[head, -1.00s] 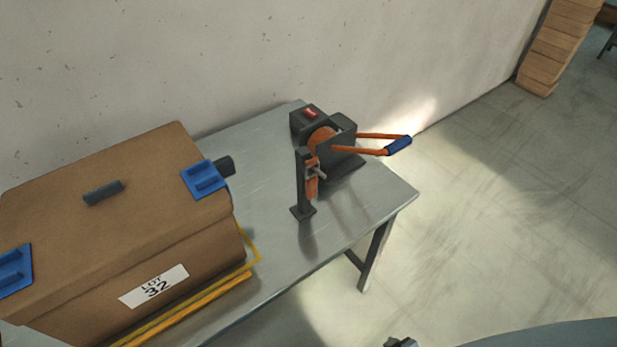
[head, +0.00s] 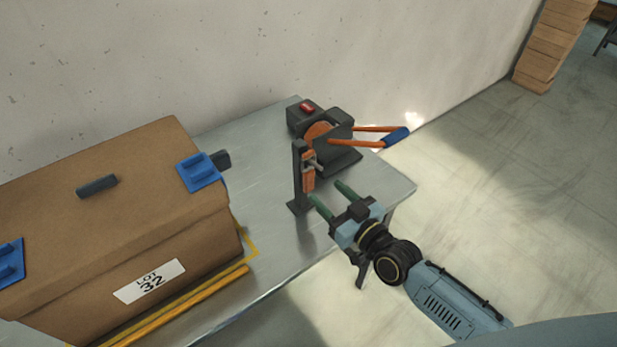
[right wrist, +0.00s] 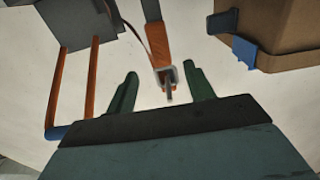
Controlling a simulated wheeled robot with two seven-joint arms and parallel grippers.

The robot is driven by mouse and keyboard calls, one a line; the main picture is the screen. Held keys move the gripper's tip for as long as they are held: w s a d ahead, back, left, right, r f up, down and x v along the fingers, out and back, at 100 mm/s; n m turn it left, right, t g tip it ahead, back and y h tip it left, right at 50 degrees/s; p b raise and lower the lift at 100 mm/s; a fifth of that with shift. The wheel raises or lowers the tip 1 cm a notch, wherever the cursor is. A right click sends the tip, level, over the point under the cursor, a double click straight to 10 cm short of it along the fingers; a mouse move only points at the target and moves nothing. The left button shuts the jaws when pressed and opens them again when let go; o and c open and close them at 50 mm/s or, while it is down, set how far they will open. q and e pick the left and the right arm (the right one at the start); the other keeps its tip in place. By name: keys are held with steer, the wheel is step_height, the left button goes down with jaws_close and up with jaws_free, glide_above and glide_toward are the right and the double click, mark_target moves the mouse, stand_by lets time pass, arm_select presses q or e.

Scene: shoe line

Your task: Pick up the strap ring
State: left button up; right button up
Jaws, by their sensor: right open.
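The strap ring is a small grey metal ring at the end of an orange strap (head: 308,178). It hangs by a dark upright post (head: 298,182) on the metal table. In the right wrist view, the strap ring (right wrist: 158,74) shows at the strap's end, with a short dark peg at it. My right gripper (head: 327,192) is open and empty, its green fingers pointing at the post from the front right. In the right wrist view, the ring lies roughly between the fingertips (right wrist: 160,70); I cannot tell the remaining depth. My left gripper is out of view.
A dark ratchet winder (head: 345,155) with an orange handle and blue grip (head: 397,137) stands behind the post. A brown case (head: 110,220) labelled LOT 32 with blue corner pieces fills the left. The metal table (head: 250,150) is bare between them.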

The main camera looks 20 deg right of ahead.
mark_target(311, 179)
steer(key=x, duration=0.8)
steer(key=shift+a+f+b, duration=0.15)
steer(key=shift+f+b, duration=0.1)
steer(key=shift+b, duration=0.15)
steer(key=shift+s, duration=0.1)
steer(key=c, duration=1.1)
